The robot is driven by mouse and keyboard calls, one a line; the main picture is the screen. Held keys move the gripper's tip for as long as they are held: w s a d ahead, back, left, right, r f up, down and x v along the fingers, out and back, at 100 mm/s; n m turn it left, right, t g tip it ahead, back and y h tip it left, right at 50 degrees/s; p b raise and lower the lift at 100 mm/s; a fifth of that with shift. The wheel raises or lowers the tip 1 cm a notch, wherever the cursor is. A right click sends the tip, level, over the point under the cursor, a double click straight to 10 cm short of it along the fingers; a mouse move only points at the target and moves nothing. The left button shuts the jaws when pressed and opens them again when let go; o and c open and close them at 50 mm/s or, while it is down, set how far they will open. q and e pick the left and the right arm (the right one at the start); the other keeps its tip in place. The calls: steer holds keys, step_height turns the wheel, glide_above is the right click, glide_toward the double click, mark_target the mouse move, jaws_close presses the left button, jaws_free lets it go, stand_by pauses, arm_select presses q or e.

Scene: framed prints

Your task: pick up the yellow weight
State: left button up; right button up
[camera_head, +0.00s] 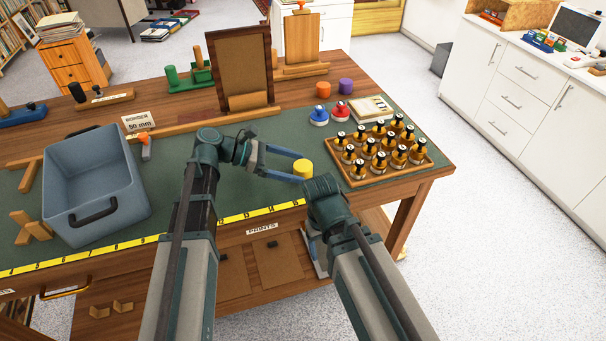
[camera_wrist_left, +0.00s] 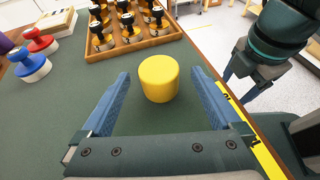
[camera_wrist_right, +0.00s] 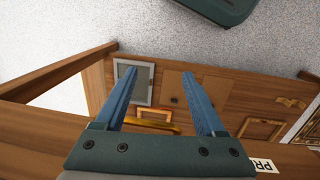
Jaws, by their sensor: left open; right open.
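The yellow weight (camera_head: 303,168) is a short cylinder standing upright on the green mat (camera_head: 234,177) near the table's front right. In the left wrist view the weight (camera_wrist_left: 158,78) sits between and slightly beyond the open blue fingers of my left gripper (camera_wrist_left: 160,90), with a gap on each side. In the head view my left gripper (camera_head: 290,163) reaches the weight from the left. My right gripper (camera_wrist_right: 163,92) is open and empty, off the table's front edge and lower; in its wrist view it faces the table's underside and the floor.
Red (camera_head: 340,110) and blue (camera_head: 319,116) knobbed pieces stand behind. A grey-blue bin (camera_head: 95,185) is at left, an upright frame (camera_head: 241,68) at the back. The mat around the weight is clear.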

arm_select(q)
steer(key=x, duration=0.3)
steer(key=shift+a+f+b, duration=0.1)
steer(key=shift+b, duration=0.25)
jaws_close()
